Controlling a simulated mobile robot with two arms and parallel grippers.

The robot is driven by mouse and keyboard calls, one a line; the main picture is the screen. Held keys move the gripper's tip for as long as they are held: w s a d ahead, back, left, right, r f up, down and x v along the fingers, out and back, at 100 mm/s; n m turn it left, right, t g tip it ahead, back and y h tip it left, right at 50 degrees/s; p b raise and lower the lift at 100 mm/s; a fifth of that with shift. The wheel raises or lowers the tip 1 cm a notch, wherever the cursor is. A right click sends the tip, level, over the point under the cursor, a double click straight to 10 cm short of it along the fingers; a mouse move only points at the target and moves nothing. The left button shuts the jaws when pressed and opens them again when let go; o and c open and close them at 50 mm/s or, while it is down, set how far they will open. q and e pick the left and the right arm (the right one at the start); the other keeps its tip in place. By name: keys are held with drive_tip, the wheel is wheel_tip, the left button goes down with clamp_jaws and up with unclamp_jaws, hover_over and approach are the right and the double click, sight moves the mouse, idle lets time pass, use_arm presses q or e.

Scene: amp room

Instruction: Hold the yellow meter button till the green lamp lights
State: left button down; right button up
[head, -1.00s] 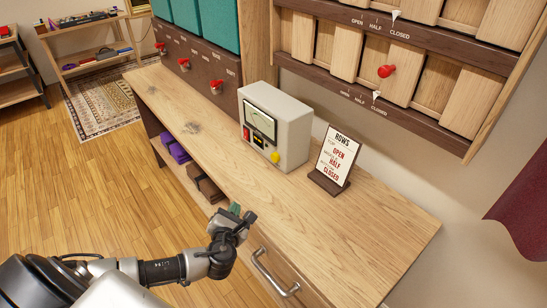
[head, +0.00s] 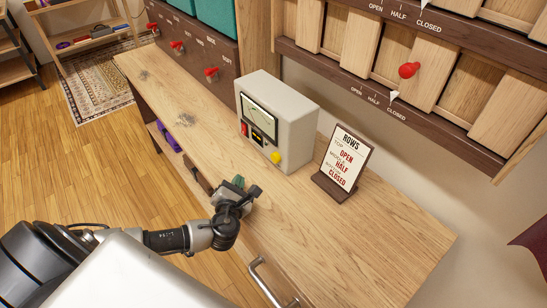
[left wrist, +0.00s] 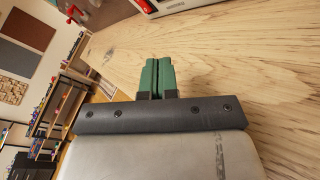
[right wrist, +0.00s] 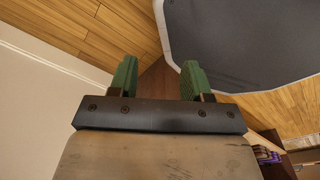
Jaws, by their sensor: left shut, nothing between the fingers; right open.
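The meter (head: 297,122) is a grey-white box standing on the wooden bench, with a dial window on its front. Its yellow button (head: 276,157) sticks out at the lower right of the front face. A red part (head: 244,129) sits at the lower left of that face. I see no lit green lamp. My left gripper (head: 238,183) is over the bench's front edge, in front of the meter and apart from the button. Its green fingers (left wrist: 157,77) are together and empty in the left wrist view. My right gripper (right wrist: 157,80) is open and empty, away from the bench.
A sign stand (head: 343,163) reading "ROWS" stands right of the meter. The bench top (head: 380,240) is clear in front of the sign. A drawer handle (head: 268,283) juts from the bench front. Sliding wooden panels with a red knob (head: 409,70) hang above.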

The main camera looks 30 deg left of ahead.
sight(275, 158)
use_arm(q)
drive_tip(key=shift+w+d+f+b, duration=0.15)
drive_tip(key=shift+w+b, duration=0.15)
drive_tip(key=shift+w, duration=0.25)
drive_tip(key=w, duration=0.2)
drive_tip(key=w+d+b, duration=0.1)
drive_tip(key=w, duration=0.1)
drive_tip(key=w+d+b, duration=0.1)
drive_tip(key=w, duration=0.1)
drive_tip(key=shift+d, duration=0.25)
drive_tip(key=shift+w+d, duration=0.25)
drive_tip(key=shift+w, duration=0.4)
use_arm(e)
drive_tip(key=shift+w+a+f, duration=0.15)
drive_tip(key=shift+w+f, duration=0.15)
drive_tip(key=shift+f, duration=0.35)
drive_tip(key=shift+w+a+f, duration=0.15)
drive_tip(key=shift+w+f, duration=0.15)
drive_tip(key=shift+f, duration=0.3)
drive_tip(key=shift+s+d, duration=0.1)
drive_tip(key=shift+d, duration=0.2)
use_arm(q)
drive_tip(key=shift+w, duration=0.1)
use_arm(e)
drive_tip(key=shift+a+r, duration=0.1)
drive_tip(key=shift+a, duration=0.05)
